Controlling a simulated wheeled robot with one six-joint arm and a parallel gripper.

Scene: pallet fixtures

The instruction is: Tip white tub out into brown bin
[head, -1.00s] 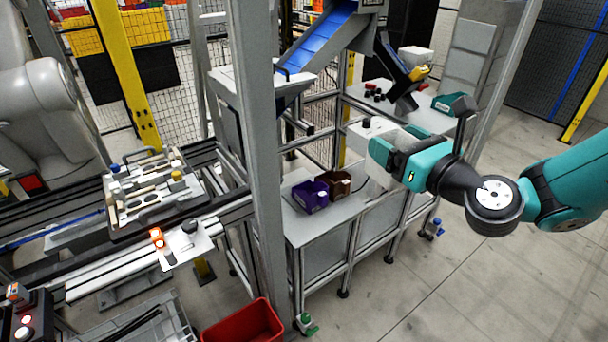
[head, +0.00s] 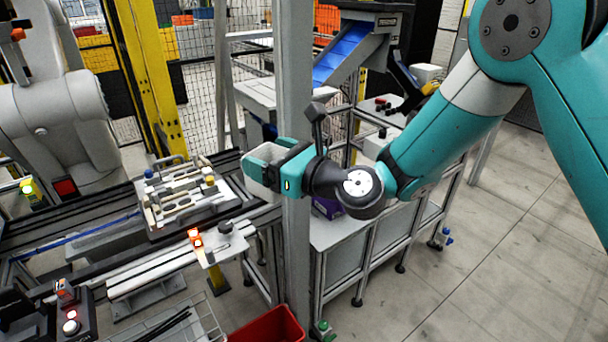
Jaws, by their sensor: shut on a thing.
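My gripper (head: 270,163) is in the middle of the head view, in front of the grey post, its jaws pointing left. It is shut on the white tub (head: 257,172), whose pale wall shows at and below the jaws. The tub looks roughly upright; its contents cannot be seen. The brown bin is hidden behind my wrist. The tub is left of the purple bin (head: 327,208), of which only a part shows under my wrist.
The grey post (head: 295,240) stands right behind my gripper. A conveyor with a pallet fixture (head: 185,198) lies to the left. The bench (head: 340,232) is behind my wrist. A red crate (head: 268,326) is on the floor. Open floor lies right.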

